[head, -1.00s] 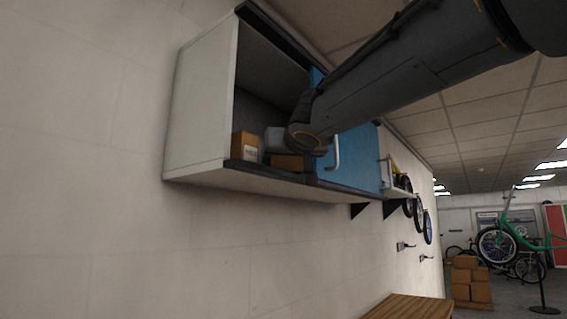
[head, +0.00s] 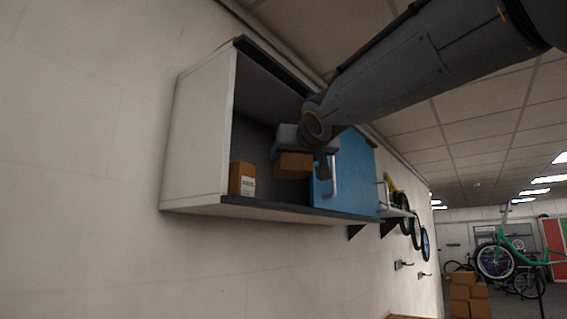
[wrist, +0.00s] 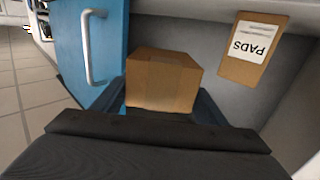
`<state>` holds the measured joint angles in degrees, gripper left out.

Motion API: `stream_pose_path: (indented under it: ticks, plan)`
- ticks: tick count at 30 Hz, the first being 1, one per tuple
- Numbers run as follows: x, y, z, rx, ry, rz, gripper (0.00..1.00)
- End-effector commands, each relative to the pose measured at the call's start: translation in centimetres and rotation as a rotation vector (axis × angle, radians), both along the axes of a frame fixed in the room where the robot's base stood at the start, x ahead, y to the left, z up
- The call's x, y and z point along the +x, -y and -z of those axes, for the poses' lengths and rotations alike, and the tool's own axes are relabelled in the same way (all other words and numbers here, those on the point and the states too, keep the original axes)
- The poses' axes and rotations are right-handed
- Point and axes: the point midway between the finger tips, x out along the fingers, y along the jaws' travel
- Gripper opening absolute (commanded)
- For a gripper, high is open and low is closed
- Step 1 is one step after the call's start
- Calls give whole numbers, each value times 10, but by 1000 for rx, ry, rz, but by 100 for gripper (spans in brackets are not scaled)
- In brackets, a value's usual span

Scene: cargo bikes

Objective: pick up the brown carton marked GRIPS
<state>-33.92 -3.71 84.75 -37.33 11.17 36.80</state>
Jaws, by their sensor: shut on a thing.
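A plain brown carton (head: 293,165) is held by my gripper (head: 305,150) inside the open wall cabinet, raised above the cabinet floor. In the wrist view the same carton (wrist: 163,80) sits between the dark blue-grey fingers, and no marking on it can be read from here. My gripper is shut on it. A second brown carton (head: 242,179), with a white label, stands on the cabinet floor to the left.
The white cabinet (head: 195,140) is open on its left half. A blue door (head: 352,170) with a pale handle covers the right half, close beside my gripper. Wheels hang on the wall further right. Stacked cartons (head: 468,295) stand on the far floor.

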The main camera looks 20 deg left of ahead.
Motion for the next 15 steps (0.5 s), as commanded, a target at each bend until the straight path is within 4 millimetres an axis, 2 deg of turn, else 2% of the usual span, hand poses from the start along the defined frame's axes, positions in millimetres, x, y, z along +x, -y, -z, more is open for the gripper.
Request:
stream_pose_path:
  ticks: [3,9,15]
  plan:
    - [-9,23,-2,1,0,3,38]
    - [-22,53,-4,4,-1,4,38]
    - [-27,67,1,3,0,3,38]
